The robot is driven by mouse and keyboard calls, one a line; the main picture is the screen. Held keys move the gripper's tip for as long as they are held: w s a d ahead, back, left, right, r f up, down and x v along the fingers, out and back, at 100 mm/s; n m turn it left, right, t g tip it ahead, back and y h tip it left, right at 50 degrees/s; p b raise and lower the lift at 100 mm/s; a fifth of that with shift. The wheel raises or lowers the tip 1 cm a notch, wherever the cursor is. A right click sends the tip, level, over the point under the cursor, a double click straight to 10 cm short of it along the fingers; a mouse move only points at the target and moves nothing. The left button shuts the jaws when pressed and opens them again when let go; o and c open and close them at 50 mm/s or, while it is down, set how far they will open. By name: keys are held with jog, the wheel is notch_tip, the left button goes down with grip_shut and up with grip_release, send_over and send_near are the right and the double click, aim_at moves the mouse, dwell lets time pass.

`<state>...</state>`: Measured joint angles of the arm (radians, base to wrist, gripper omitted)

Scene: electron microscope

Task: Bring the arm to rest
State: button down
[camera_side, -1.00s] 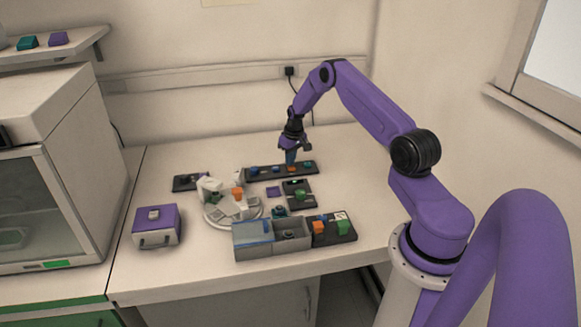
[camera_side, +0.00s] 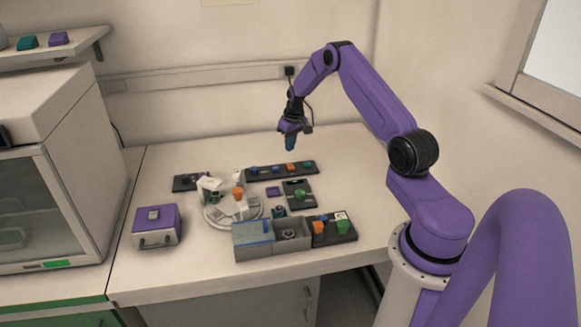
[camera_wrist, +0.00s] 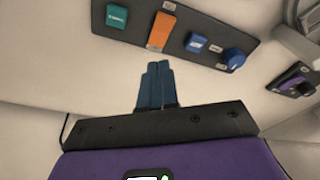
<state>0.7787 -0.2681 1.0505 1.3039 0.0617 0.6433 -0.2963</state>
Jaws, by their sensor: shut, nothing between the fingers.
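My gripper (camera_side: 290,143) hangs in the air above the back of the bench, over the far edge of the dark control strip. Its blue fingers point down. In the wrist view my gripper (camera_wrist: 157,68) has its two blue fingers side by side and closed, with nothing between them. The dark control strip (camera_side: 262,177) lies apart from the fingertips. In the wrist view the strip (camera_wrist: 180,32) carries a teal button (camera_wrist: 117,16), an orange switch (camera_wrist: 161,31), a blue button (camera_wrist: 196,43) and a blue knob (camera_wrist: 235,57).
A round white stage (camera_side: 215,215) stands left of middle. A grey two-part tray (camera_side: 255,252) is at the front. A dark panel (camera_side: 297,202) with a green knob and a purple box (camera_side: 155,226) are also on the bench. The right side of the bench (camera_side: 350,170) is clear.

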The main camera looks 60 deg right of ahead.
jog(key=shift+r, duration=0.35)
jog(key=w+a+r+n, duration=0.15)
jog(key=a+r, duration=0.25)
jog(key=a, duration=0.4)
jog(key=a+r+n, duration=0.2)
jog(key=a+r, duration=0.1)
jog(key=a, duration=0.5)
jog(key=s+a+r+n+y, duration=0.15)
jog(key=s+a+r, duration=0.25)
jog(key=a, duration=0.4)
jog(key=s+a+r+n+h, duration=0.1)
jog(key=s+a+r+n, duration=0.15)
jog(key=s+a, duration=0.4)
jog(key=s+a+r+n+g, duration=0.1)
jog(key=s+a+r+n, duration=0.35)
jog(key=s+a, duration=0.7)
jog(key=s+d+n, duration=0.3)
jog(key=s, duration=1.4)
jog(key=shift+d+r+n+g, duration=0.15)
jog(key=shift+r+n+g, duration=0.15)
jog(key=shift+r, duration=0.15)
